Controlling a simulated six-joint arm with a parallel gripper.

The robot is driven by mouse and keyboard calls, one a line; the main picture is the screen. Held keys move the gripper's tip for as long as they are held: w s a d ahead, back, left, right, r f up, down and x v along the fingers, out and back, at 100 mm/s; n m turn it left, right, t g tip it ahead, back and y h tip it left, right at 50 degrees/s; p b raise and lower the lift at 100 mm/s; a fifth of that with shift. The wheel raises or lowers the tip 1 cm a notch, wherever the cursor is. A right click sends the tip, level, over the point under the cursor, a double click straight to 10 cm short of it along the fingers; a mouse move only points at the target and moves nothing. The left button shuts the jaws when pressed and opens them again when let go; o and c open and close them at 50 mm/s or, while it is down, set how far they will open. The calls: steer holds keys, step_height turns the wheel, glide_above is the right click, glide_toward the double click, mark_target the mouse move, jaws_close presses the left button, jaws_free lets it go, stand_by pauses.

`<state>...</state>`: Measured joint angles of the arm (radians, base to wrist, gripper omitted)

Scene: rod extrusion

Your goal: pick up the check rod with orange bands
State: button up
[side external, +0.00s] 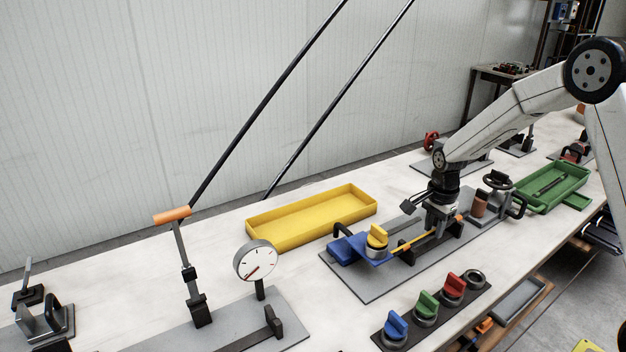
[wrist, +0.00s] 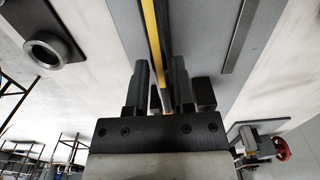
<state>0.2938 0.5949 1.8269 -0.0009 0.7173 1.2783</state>
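A slim rod with a yellow-orange stretch (side external: 412,241) lies low over the grey fixture plate, between the blue block and my gripper. An orange patch (side external: 459,218) shows just right of the gripper; I cannot tell if it is a band of the same rod. My gripper (side external: 437,226) points down over the rod, low at the black supports. In the wrist view a yellow strip (wrist: 151,35) runs towards the space between my two fingers (wrist: 159,88). The fingers stand a small distance apart, on either side of the rod's line. Contact between fingers and rod is hidden.
A blue block (side external: 347,249) and yellow knob (side external: 377,237) stand close left of the gripper. A brown cylinder (side external: 479,205) and a black handwheel (side external: 497,180) are close right. A yellow tray (side external: 290,240), green tray (side external: 578,179) and dial gauge (side external: 256,262) stand farther off.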

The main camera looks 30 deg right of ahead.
jaws_close()
steer(key=shift+r, duration=0.1)
steer(key=shift+r, duration=0.8)
steer(key=s+a+r, duration=0.3)
steer(key=s+r, duration=0.8)
steer(key=s, duration=0.2)
steer(key=shift+s+a, duration=0.15)
steer(key=shift+s, duration=0.15)
steer(key=shift+r, duration=0.1)
steer(key=shift+r, duration=0.15)
